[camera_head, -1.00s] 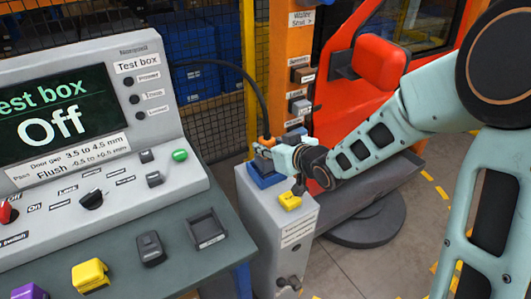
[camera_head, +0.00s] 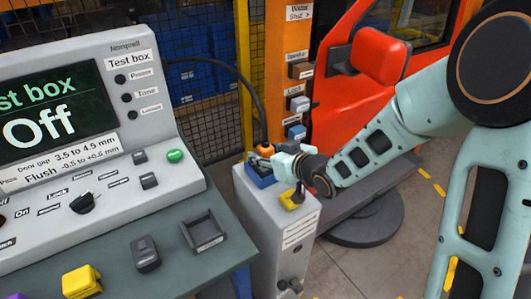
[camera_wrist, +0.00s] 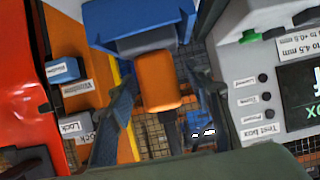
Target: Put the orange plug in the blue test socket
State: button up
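The orange plug (camera_head: 265,150) stands at the blue test socket (camera_head: 260,178) on top of the grey pedestal, with its black cable rising behind it. In the wrist view the plug (camera_wrist: 158,84) sits between the dark fingers of my gripper (camera_wrist: 160,100), one finger close on each side. Its end meets the blue socket (camera_wrist: 140,22); I cannot tell how deep it sits. The fingertips are partly hidden there.
A yellow-based switch (camera_head: 292,199) stands on the pedestal (camera_head: 268,222) just below my gripper. The test box (camera_head: 80,150) at left reads "Off". An orange post (camera_head: 281,75) with labelled blocks and a red door (camera_head: 345,100) stand behind.

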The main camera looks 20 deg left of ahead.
jog(key=shift+r+p, duration=0.3)
jog(key=p+v, duration=0.1)
jog(key=v, duration=1.1)
jog(key=shift+f+p, duration=0.2)
jog(key=shift+p, duration=0.1)
jog(key=shift+w+d, duration=0.1)
